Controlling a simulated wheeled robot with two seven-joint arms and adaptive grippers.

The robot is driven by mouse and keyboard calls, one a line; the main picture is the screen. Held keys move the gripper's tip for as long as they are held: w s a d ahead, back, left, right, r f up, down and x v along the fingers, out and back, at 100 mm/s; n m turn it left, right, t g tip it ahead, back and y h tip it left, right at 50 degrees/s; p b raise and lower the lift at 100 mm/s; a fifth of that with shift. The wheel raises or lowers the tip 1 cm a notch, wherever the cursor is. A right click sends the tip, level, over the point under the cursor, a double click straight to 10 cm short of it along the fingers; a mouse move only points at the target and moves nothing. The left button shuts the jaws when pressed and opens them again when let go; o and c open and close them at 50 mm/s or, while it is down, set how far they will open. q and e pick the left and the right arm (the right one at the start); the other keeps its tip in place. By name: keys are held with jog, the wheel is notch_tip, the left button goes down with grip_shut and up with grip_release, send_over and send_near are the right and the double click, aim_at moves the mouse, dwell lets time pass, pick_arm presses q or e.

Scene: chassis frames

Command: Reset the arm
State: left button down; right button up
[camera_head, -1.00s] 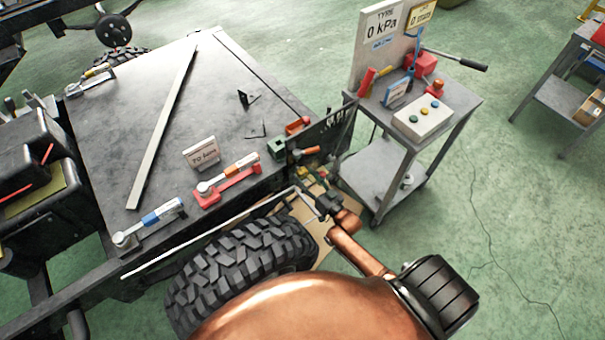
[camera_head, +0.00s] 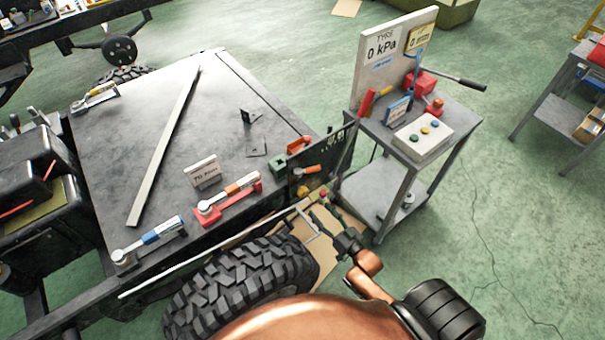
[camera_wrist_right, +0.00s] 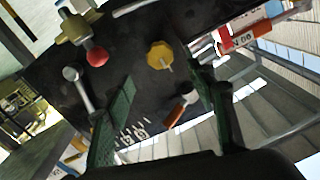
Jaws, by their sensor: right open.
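My right arm, copper with a dark shoulder, reaches up from the bottom in the head view. My right gripper (camera_head: 318,215) is over the gap between the tyre (camera_head: 245,280) and the trolley. In the right wrist view its two green fingers stand apart, and the open gripper (camera_wrist_right: 168,105) holds nothing that I can see. Beyond the fingers is a dark tool panel (camera_wrist_right: 140,75) with a red-tipped tool (camera_wrist_right: 95,55), a yellow knob (camera_wrist_right: 160,55) and an orange-handled tool (camera_wrist_right: 182,105). My left gripper is out of view.
A dark workbench (camera_head: 120,150) carries a red torque-wrench holder (camera_head: 228,205), a blue-banded wrench (camera_head: 150,240), a label card (camera_head: 202,170) and a long bar (camera_head: 165,145). A grey trolley (camera_head: 455,115) with a gauge board (camera_head: 385,55) stands right.

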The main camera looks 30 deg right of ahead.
jog(key=s+f+n+g+h, duration=0.1)
jog(key=s+f+g, duration=0.2)
jog(key=s+f, duration=0.6)
jog(key=s+f+g, duration=0.3)
jog(key=s+f, duration=0.1)
jog(key=f, duration=0.9)
jog(key=s+f+n+g+h, duration=0.1)
jog(key=s+f+g, duration=0.2)
jog(key=s+f, duration=0.55)
jog(key=s+a+f+g, duration=0.1)
jog(key=s+f+g, duration=0.2)
jog(key=s, duration=0.6)
jog(key=s+a+f+n+g, duration=0.1)
jog(key=s+a+f+g, duration=0.1)
jog(key=s+f, duration=0.5)
jog(key=s+a+f+g, duration=0.2)
jog(key=s+f, duration=0.3)
jog(key=s, duration=0.7)
jog(key=shift+n+g, duration=0.3)
jog(key=shift+g, duration=0.5)
jog(key=shift+w, duration=0.1)
